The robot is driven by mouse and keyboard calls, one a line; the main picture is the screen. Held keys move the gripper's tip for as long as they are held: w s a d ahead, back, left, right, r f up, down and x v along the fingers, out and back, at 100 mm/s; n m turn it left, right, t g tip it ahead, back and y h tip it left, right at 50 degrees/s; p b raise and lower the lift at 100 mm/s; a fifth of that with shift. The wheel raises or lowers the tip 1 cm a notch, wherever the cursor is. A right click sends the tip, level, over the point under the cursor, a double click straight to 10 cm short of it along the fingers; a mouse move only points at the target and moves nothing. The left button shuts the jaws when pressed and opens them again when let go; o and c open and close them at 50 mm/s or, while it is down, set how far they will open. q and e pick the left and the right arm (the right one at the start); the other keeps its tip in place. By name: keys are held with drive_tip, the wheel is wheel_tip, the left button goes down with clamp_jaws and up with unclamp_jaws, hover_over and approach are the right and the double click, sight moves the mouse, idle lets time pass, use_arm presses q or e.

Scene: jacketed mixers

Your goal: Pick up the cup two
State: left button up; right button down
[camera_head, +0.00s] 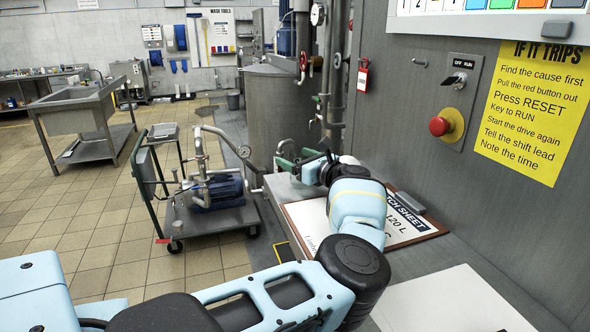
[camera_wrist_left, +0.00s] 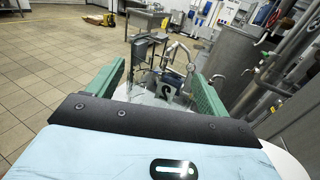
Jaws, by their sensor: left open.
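My left gripper (camera_head: 288,160) has green fingers and reaches over the far end of a grey bench, past a printed sheet board (camera_head: 408,222). The left wrist view shows its two fingers (camera_wrist_left: 163,88) spread wide. In the head view the cup cannot be made out clearly near the gripper. My right gripper is not in view.
A grey panel with a red button (camera_head: 439,126) and a yellow notice (camera_head: 528,108) rises along the bench's right side. A large steel tank (camera_head: 275,105) with pipes stands beyond the bench. A pump trolley (camera_head: 215,220) stands on the tiled floor to the left.

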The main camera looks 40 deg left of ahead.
use_arm(q)
drive_tip(key=shift+a, duration=0.25)
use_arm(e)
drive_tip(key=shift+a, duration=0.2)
use_arm(q)
drive_tip(key=shift+d, duration=0.15)
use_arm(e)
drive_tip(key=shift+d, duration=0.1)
use_arm(q)
drive_tip(key=shift+c, duration=0.8)
drive_tip(key=c, duration=0.9)
drive_tip(key=shift+r, duration=0.1)
